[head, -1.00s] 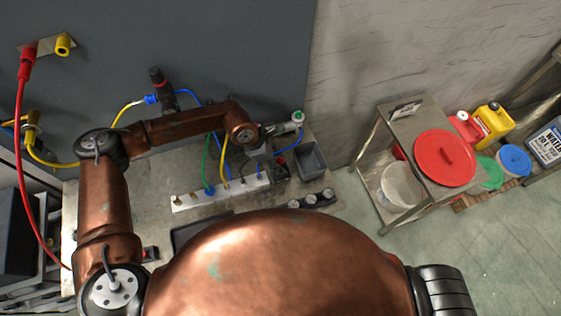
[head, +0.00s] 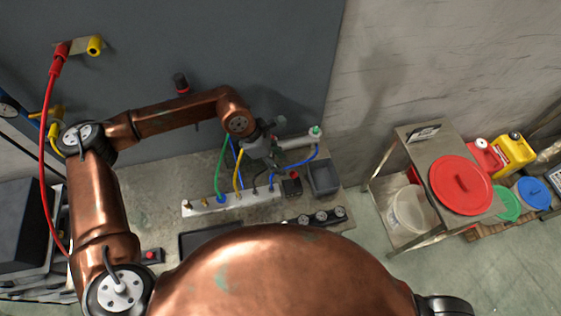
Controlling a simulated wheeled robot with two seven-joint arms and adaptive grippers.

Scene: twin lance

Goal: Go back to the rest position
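My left gripper (head: 264,152) is over the workbench, at the end of my copper arm, which comes in from the left. It is small and partly hidden by the wrist, so I cannot tell whether its fingers are open or shut. A grey cylinder with a green tip (head: 300,139) lies just right of it. I cannot tell whether they touch. A blue hose (head: 304,168) curves from near the cylinder's tip down to the white strip (head: 205,206). Green (head: 220,165) and yellow (head: 238,175) hoses also run up from the strip near the gripper. My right gripper is out of view.
A grey bin (head: 323,178) and a red-black block (head: 291,186) sit right of the gripper. A dark wall panel (head: 260,60) stands behind, with a red hose (head: 45,150) at the left. A metal cart (head: 440,150) stands right; the floor before it is clear.

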